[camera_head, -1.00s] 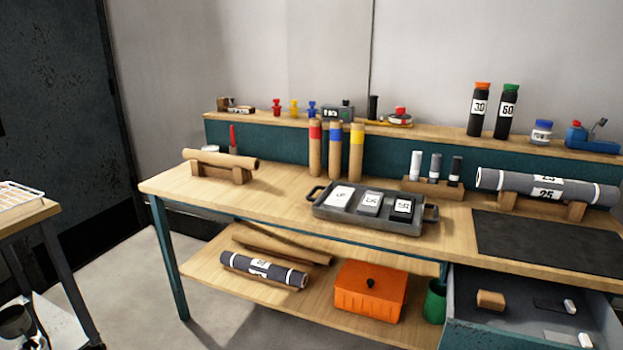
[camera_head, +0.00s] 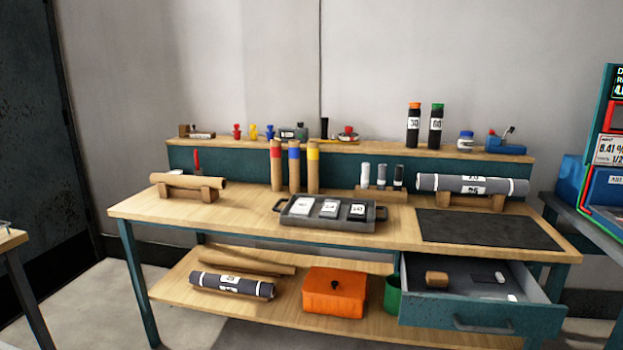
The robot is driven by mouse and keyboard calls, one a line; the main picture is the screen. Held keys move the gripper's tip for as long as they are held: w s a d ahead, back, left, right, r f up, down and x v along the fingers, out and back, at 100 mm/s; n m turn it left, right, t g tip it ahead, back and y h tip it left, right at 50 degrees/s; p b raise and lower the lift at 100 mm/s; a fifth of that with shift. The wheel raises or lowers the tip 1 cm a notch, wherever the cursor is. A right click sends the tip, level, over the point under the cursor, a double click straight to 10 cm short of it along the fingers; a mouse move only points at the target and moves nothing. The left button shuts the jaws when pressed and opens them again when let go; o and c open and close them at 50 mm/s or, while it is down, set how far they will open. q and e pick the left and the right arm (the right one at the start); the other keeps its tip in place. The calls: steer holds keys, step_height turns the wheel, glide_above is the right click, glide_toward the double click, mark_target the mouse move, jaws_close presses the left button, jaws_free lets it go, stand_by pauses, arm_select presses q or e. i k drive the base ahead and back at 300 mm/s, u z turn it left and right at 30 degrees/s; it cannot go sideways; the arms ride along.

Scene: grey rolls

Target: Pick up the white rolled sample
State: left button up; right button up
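The white rolled sample (camera_head: 365,176) stands upright at the left end of a small wooden holder (camera_head: 380,196) on the workbench. A grey rolled sample (camera_head: 381,176) and a black rolled sample (camera_head: 398,177) stand beside it in the same holder. Neither of my grippers is in view.
A grey tray (camera_head: 284,216) with three labelled packs lies in front of the holder. A large grey roll (camera_head: 425,184) rests on a wooden stand to the right, behind a dark mat (camera_head: 485,230). An open drawer (camera_head: 480,315) juts out below. Three brown tubes (camera_head: 294,172) stand left.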

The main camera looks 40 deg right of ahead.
mark_target(365, 166)
steer(key=u, duration=0.4)
steer(key=i, duration=1.1)
steer(key=z, duration=0.7)
steer(key=i, duration=0.85)
steer(key=z, duration=0.95)
